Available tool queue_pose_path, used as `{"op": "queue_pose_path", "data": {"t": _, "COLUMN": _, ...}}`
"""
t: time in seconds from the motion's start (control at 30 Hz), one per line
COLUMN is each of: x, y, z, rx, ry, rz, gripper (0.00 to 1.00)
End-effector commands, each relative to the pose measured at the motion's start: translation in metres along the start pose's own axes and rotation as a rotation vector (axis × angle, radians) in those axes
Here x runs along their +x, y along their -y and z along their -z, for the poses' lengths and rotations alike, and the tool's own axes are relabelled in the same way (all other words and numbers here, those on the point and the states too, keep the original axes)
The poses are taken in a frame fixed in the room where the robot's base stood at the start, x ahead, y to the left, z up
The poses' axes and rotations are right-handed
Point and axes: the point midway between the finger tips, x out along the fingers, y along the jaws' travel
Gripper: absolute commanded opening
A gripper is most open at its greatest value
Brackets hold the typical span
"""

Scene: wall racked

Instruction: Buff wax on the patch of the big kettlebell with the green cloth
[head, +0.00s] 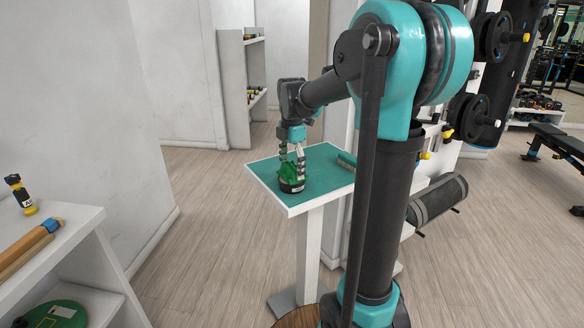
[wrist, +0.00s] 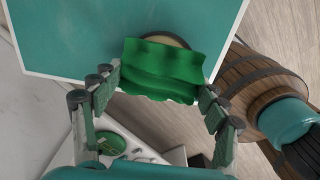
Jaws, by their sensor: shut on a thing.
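The green cloth (head: 287,171) is between the fingers of my gripper (head: 292,150), low over the teal-topped table (head: 262,167). A dark, rounded thing with a pale band (head: 292,186), which looks like the kettlebell, stands under the cloth on the table. In the wrist view the wavy cloth (wrist: 160,75) spans the space between the finger pads, and my gripper (wrist: 158,90) is shut on it. Only a tan and dark round edge (wrist: 165,40) shows beyond the cloth. The cloth hides the rest, including any patch, and I cannot tell whether it touches.
A green brush-like block (head: 347,160) lies at the table's right edge. A wooden barrel (wrist: 258,80) stands close by the table. A white shelf (head: 60,245) at left holds a yellow-black bottle (head: 21,194) and a wooden rod (head: 30,247). The floor behind the table is clear.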

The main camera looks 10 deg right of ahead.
Motion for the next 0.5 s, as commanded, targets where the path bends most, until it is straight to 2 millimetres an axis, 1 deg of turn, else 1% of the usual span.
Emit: {"op": "queue_pose_path", "data": {"t": 0.5, "x": 0.0059, "y": -0.0002, "z": 0.0000, "rx": 0.000, "ry": 0.000, "rz": 0.000, "gripper": 0.50}}
